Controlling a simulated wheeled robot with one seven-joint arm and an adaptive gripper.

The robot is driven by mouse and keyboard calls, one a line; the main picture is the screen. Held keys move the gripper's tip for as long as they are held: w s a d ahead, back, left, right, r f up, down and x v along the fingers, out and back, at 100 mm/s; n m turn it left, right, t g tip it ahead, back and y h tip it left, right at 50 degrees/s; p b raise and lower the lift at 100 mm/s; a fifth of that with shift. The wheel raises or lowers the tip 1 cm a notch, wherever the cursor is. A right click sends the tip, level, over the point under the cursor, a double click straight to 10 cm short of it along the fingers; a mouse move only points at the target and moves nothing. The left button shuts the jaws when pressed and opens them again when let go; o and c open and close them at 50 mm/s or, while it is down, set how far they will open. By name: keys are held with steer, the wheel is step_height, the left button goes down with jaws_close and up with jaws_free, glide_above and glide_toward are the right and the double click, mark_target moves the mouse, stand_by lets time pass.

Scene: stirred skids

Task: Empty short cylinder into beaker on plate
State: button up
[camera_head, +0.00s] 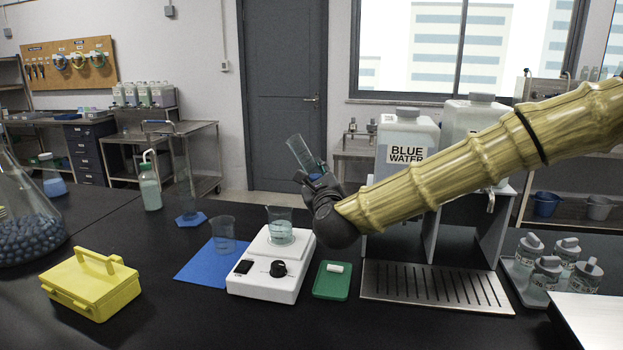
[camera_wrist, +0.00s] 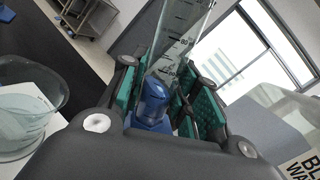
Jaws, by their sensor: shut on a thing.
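My gripper (camera_head: 317,181) is shut on the short cylinder (camera_head: 300,151), a clear graduated glass with a blue base. It is held in the air, tilted with its mouth toward the upper left, above and right of the plate. In the wrist view the cylinder (camera_wrist: 182,32) stands between the green finger pads; I see no clear liquid level in it. The beaker (camera_head: 280,227) stands upright on the white stirring plate (camera_head: 263,277) and holds some pale blue-green liquid. The beaker also shows at the left of the wrist view (camera_wrist: 30,105).
Another beaker (camera_head: 223,236) stands on a blue mat (camera_head: 196,268) left of the plate. A tall cylinder (camera_head: 184,180) and a wash bottle (camera_head: 150,187) stand behind. A green tray (camera_head: 331,284) with a white stir bar, a yellow box (camera_head: 93,287) and BLUE WATER tank (camera_head: 405,145) are nearby.

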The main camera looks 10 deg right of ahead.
stand_by(0.4)
steer(key=shift+d+f+n, duration=0.1)
steer(key=shift+d+n, duration=0.2)
steer(key=shift+n, duration=0.3)
steer(key=shift+d+b, duration=0.1)
steer(key=shift+b, duration=0.25)
steer(key=shift+w+d+f+n, duration=0.15)
steer(key=shift+d+n, duration=0.1)
steer(key=shift+n, duration=0.25)
steer(key=shift+d+f+n+y+b, duration=0.1)
steer(key=shift+d+n+y+b, duration=0.25)
steer(key=shift+n, duration=0.25)
steer(key=shift+w+d+f+n+b, duration=0.15)
steer(key=shift+f+n+b, duration=0.15)
steer(key=shift+n, duration=0.3)
